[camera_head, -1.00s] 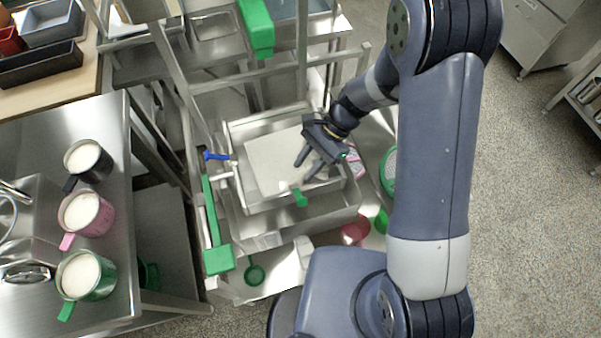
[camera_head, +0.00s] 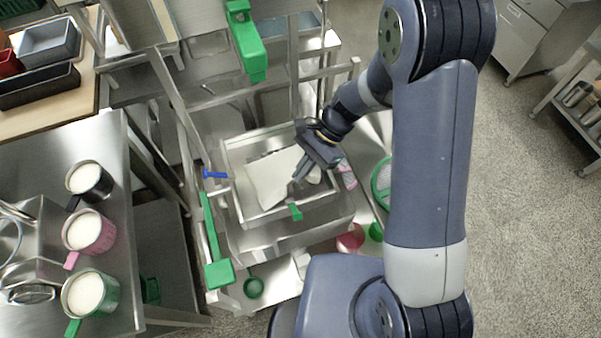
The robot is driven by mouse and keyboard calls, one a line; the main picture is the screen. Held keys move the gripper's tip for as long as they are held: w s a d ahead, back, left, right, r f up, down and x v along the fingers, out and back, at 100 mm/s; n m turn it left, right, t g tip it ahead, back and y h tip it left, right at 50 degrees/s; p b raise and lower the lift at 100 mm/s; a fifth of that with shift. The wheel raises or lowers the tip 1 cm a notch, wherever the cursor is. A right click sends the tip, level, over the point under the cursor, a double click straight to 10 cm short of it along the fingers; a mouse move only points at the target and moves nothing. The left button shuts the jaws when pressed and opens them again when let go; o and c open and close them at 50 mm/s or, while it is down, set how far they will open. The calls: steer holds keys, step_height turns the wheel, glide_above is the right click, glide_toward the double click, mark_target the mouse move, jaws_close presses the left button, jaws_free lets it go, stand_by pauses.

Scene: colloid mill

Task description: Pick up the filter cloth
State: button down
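The filter cloth (camera_head: 266,182) is a whitish sheet in the square steel tray (camera_head: 236,158), left of centre in the head view. Its right part is drawn together at my gripper (camera_head: 297,181), and bare tray floor shows around its back and right edges. My gripper reaches in from the upper right, its dark fingers close together on the gathered cloth. The fingers appear shut on it. The cloth still lies low, mostly within the tray walls. The exact contact between the fingertips and cloth is small and partly hidden by the gripper.
A green handle (camera_head: 295,212) sits at the tray's front and a blue one (camera_head: 214,174) at its left. A steel frame with green parts (camera_head: 247,45) rises behind. Black (camera_head: 90,182), pink (camera_head: 90,232) and green (camera_head: 90,294) jugs of white contents stand on the left table.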

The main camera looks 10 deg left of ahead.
step_height(320, 180, up, 8)
steer(key=p, duration=0.4)
steer(key=shift+f+p, duration=0.25)
steer(key=shift+p, duration=0.05)
step_height(320, 180, up, 9)
steer(key=p, duration=0.4)
